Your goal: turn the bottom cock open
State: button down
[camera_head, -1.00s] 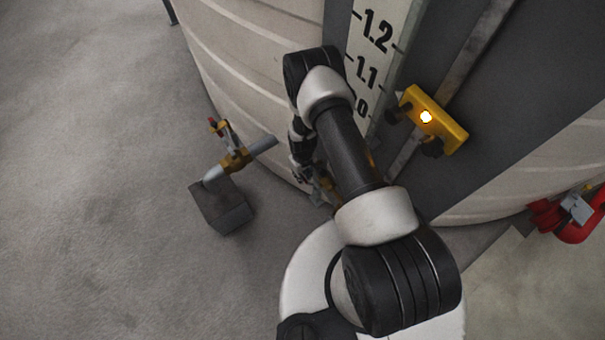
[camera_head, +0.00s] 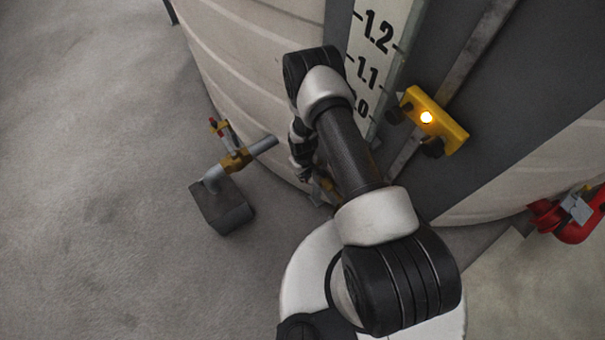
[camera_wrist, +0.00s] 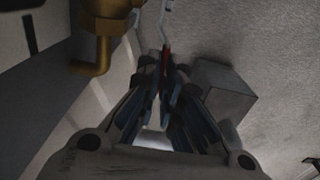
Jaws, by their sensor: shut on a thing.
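The bottom cock's brass body (camera_wrist: 103,22) shows at the top left of the wrist view, with a bent brass spout below it. A thin grey lever with a red part (camera_wrist: 165,58) comes down from the top, and its lower end is between my fingertips. My gripper (camera_wrist: 163,74) is shut on this lever. In the head view, a small brass part of the cock (camera_head: 326,184) shows low by the tank, mostly hidden behind my arm. My gripper (camera_head: 304,174) is small and dark there, just left of it.
A grey block (camera_head: 222,206) carries a pipe with a yellow valve (camera_head: 236,160) to the left; the block also shows in the wrist view (camera_wrist: 222,92). A level scale (camera_head: 378,50) and a yellow lit fitting (camera_head: 434,119) are on the tank.

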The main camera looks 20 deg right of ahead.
jog(key=shift+d+r+t+p, duration=0.1)
jog(key=shift+r+t+p, duration=0.2)
jog(key=shift+t, duration=0.1)
jog(key=c, duration=1.8)
grip_release()
jog(key=shift+s, duration=0.1)
jog(key=shift+o, duration=0.2)
notch_tip(320, 180, up, 12)
jog(key=s, duration=0.1)
jog(key=shift+d, duration=0.15)
